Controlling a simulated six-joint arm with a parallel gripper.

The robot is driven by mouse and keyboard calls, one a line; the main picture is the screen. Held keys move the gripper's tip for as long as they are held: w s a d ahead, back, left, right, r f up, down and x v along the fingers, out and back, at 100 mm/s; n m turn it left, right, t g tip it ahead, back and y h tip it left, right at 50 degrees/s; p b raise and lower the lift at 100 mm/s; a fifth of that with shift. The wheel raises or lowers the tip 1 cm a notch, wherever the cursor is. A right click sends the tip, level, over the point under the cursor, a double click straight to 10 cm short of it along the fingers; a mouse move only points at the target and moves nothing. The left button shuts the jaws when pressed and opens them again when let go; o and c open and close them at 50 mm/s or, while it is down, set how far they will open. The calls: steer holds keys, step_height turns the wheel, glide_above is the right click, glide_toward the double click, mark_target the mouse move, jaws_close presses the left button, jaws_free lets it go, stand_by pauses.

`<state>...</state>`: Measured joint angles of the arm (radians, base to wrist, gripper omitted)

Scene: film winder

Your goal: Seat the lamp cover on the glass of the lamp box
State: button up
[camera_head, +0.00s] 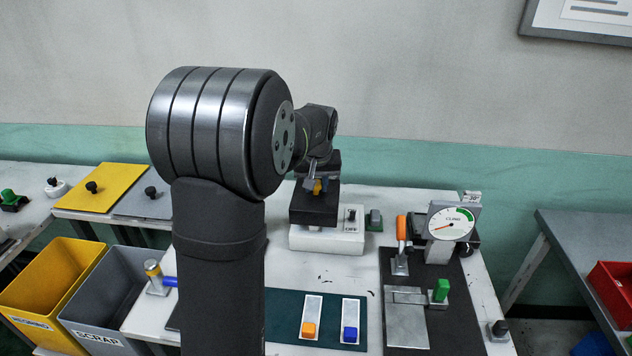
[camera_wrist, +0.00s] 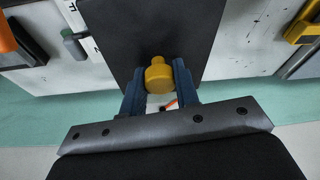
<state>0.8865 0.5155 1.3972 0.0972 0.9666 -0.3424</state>
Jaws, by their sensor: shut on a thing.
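The lamp cover is a dark, flat, square piece (camera_head: 313,211) with a yellow knob, over the white lamp box (camera_head: 325,241) in the head view. In the wrist view the cover (camera_wrist: 140,35) fills the upper middle, with its yellow knob (camera_wrist: 158,76) between the blue fingers. My gripper (camera_head: 320,185) is shut on this knob; its fingers also show in the wrist view (camera_wrist: 158,85). The cover hides the top of the box, so the glass is not visible.
A small black switch (camera_head: 351,214) stands on the box's right side, with a grey-and-green piece (camera_head: 374,219) beside it. An orange-handled clamp (camera_head: 401,240) and a dial gauge (camera_head: 451,224) stand further right. A green mat (camera_head: 283,312) with two pale trays lies in front.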

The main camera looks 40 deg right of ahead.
steer(key=shift+f, duration=1.05)
steer(key=shift+f, duration=0.8)
stand_by(1.1)
steer(key=o, duration=1.1)
steer(key=shift+r, duration=0.1)
steer(key=v, duration=1.7)
steer(key=shift+s+r, duration=0.1)
steer(key=x, duration=1.7)
steer(key=shift+f, duration=0.2)
